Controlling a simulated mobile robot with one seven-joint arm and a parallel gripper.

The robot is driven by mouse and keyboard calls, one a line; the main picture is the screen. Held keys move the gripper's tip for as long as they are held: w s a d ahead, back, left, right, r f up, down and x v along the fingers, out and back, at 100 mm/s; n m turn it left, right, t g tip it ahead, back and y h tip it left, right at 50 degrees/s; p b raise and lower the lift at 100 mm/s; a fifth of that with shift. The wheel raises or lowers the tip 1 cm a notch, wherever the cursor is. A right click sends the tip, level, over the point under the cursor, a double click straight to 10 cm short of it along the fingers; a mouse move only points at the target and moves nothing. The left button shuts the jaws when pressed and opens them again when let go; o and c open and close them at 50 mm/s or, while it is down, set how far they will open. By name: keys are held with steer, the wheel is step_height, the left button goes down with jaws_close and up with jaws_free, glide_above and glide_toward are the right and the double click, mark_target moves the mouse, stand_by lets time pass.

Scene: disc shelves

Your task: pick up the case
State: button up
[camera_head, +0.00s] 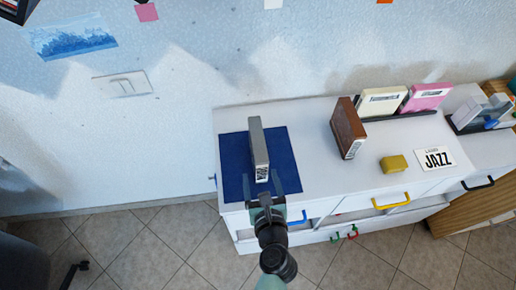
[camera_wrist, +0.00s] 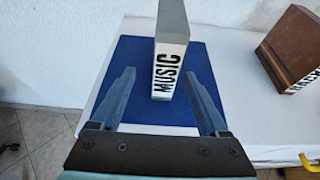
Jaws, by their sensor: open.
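A grey case (camera_head: 258,145) stands upright on a blue mat (camera_head: 235,160) at the left end of the white cabinet top. In the wrist view the case (camera_wrist: 170,55) shows a white edge with the word MUSIC facing me, and the blue mat (camera_wrist: 125,70) lies under it. My gripper (camera_wrist: 165,88) is open and empty. Its two fingers reach over the mat, one to each side of the case's near edge, with clear gaps. In the head view my gripper (camera_head: 262,187) is at the near end of the case.
A brown case (camera_head: 347,128) stands to the right. Cream (camera_head: 382,101) and pink (camera_head: 426,96) cases stand in a dark rack behind. A yellow block (camera_head: 394,163) and a JAZZ card (camera_head: 435,158) lie at right. The wall is behind the cabinet.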

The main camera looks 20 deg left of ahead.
steer(key=shift+d+b+x, duration=0.15)
steer(key=shift+b+x, duration=0.05)
steer(key=shift+x, duration=1.3)
steer(key=shift+d+b+x, duration=0.15)
steer(key=shift+b+x, duration=0.05)
steer(key=shift+x, duration=1.35)
steer(key=shift+w, duration=0.1)
jaws_close()
